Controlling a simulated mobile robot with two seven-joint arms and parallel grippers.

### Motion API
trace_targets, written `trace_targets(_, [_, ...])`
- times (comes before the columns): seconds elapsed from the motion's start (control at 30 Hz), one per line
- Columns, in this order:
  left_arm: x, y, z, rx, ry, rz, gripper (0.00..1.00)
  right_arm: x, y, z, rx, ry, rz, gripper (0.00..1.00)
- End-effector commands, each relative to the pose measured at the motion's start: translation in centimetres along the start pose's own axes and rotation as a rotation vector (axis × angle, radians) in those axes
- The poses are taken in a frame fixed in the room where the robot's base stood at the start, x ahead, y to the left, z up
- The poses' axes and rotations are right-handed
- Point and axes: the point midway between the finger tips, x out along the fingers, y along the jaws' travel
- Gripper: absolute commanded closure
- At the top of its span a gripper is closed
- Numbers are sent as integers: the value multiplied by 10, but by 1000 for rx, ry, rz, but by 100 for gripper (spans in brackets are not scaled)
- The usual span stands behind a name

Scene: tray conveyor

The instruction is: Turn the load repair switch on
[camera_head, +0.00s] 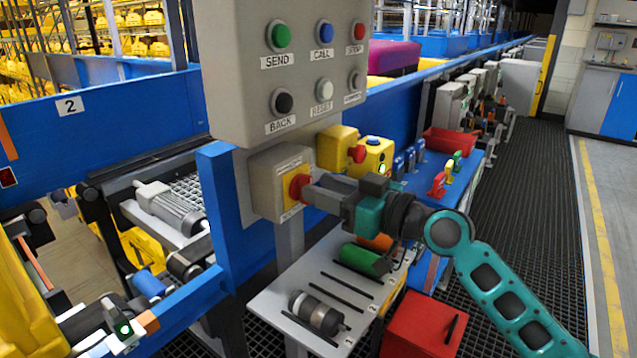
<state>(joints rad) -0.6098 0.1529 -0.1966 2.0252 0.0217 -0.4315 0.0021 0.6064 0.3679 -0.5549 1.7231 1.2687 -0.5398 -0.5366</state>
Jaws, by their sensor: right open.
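A grey switch box (264,170) with a yellow plate and a red rotary knob (294,188) is mounted below the grey button panel. It looks like the load repair switch, but its label is too small to read. My right gripper (309,188) reaches in from the right, with its dark fingers open at the knob. The fingers hide part of the knob, and I cannot tell whether they touch it. My left gripper is not in view.
Above is the button panel (240,92) with SEND, CALL, STOP and BACK buttons. Yellow boxes (338,147) sit just behind the switch. Below are a white shelf (272,305) with cylinders and a red box (424,325). The dark walkway at right is clear.

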Motion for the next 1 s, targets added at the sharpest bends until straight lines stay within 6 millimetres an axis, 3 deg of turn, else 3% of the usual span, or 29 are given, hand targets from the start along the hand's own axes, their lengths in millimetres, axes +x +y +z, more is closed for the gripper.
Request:
trace_targets(0.2, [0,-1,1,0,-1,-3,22,18,0,0,-1,1,2,60])
trace_targets(0.5, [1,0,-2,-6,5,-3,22,19,0,0,-1,0,1,61])
trace_targets(0.9, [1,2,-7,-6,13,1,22,18,0,0,-1,0,2,99])
trace_targets(1.0, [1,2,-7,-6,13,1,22,18,0,0,0,0,1,100])
